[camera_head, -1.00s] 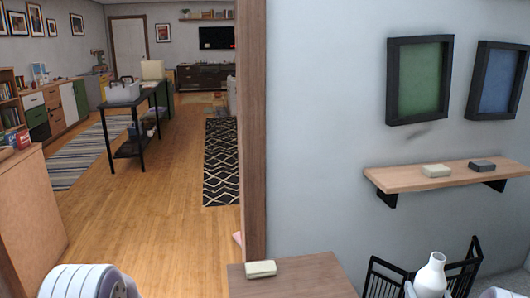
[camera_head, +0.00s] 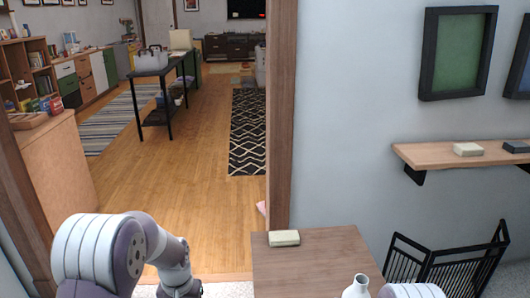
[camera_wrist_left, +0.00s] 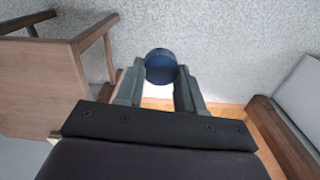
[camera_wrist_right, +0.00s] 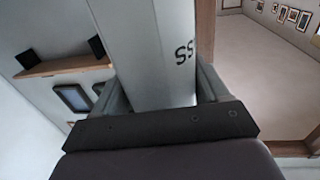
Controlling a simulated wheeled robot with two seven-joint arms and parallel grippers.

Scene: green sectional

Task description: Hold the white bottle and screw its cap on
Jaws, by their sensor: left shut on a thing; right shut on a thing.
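The white bottle (camera_head: 358,288) shows at the bottom edge of the head view, its narrow neck up and bare of a cap. The right wrist view shows its pale body (camera_wrist_right: 155,60) with dark lettering between the fingers. My right gripper (camera_wrist_right: 157,90) is shut on it. The round dark blue cap (camera_wrist_left: 160,62) is between the fingertips of my left gripper (camera_wrist_left: 161,74), which is shut on it. The cap and bottle are apart. The lower bottle and both grippers are outside the head view.
A small wooden table (camera_head: 315,262) with a pale block (camera_head: 284,238) stands ahead. A black wire rack (camera_head: 450,265) is at the right, under a wall shelf (camera_head: 425,156). A wooden door frame (camera_head: 280,120) divides the wall from the open floor (camera_head: 205,200) at left.

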